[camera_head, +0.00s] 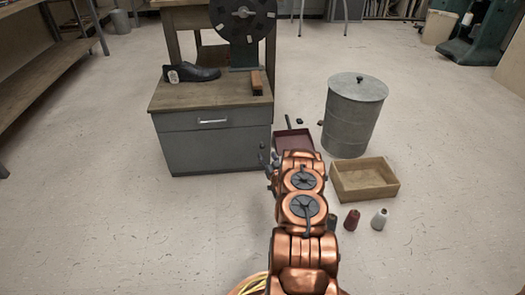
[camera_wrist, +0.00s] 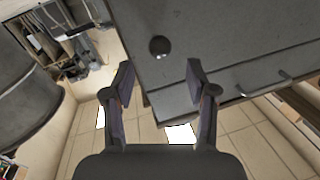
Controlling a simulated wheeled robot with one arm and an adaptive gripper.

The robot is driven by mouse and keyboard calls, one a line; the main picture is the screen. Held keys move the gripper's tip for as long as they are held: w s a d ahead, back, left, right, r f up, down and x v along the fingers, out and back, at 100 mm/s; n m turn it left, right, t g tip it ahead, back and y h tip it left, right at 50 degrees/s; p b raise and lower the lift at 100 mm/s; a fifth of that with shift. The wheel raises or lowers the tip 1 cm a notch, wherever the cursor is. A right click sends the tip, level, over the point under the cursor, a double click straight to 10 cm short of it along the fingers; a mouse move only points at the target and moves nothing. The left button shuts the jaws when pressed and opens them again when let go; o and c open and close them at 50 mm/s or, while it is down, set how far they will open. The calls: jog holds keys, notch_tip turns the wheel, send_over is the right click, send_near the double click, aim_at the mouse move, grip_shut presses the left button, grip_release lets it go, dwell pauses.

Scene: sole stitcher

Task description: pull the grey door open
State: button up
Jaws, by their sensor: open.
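The grey door (camera_head: 210,154) is the lower front panel of a cabinet, below a grey drawer with a bar handle (camera_head: 212,121). It looks shut. In the wrist view the grey door (camera_wrist: 215,40) fills the upper right, with a round dark knob (camera_wrist: 159,45) on it. The bar handle (camera_wrist: 262,86) shows lower right there.
A black shoe (camera_head: 190,74) and a brush (camera_head: 256,83) lie on the cabinet top. A metal drum (camera_head: 350,122), a wooden box (camera_head: 365,194), a dark red tray (camera_head: 293,139) and several spools (camera_head: 352,219) stand to the right. The floor in front and left is clear.

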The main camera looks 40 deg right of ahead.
aim_at(262, 148)
jog(key=shift+b+x, duration=1.2)
jog(key=shift+x, duration=2.1)
grip_shut()
jog(key=shift+a, duration=0.15)
